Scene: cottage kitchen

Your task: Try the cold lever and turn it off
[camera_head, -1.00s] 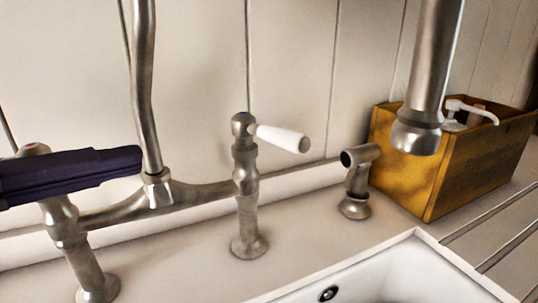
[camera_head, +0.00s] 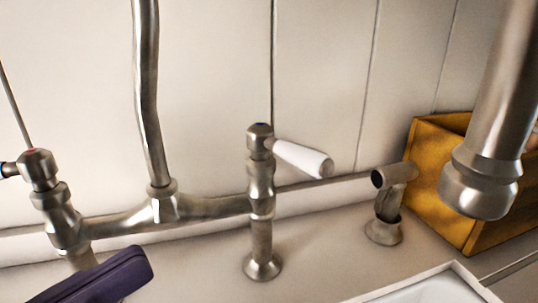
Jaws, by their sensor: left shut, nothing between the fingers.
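The bridge faucet (camera_head: 110,222) has two valves. The right valve carries a white lever (camera_head: 302,158) that points right and slightly down. The left valve (camera_head: 38,170) has a red mark on its top, and part of its handle shows at the left edge. No water shows below the spout (camera_head: 478,185). My left gripper (camera_head: 138,264), dark purple, is shut and empty at the lower left, in front of the left valve's base and well apart from the white lever. My right gripper is not in view.
A metal side sprayer (camera_head: 386,205) stands right of the white lever. A yellow wooden box (camera_head: 435,185) is behind the spout. The white sink (camera_head: 430,290) shows at the bottom right. The counter between gripper and right valve is clear.

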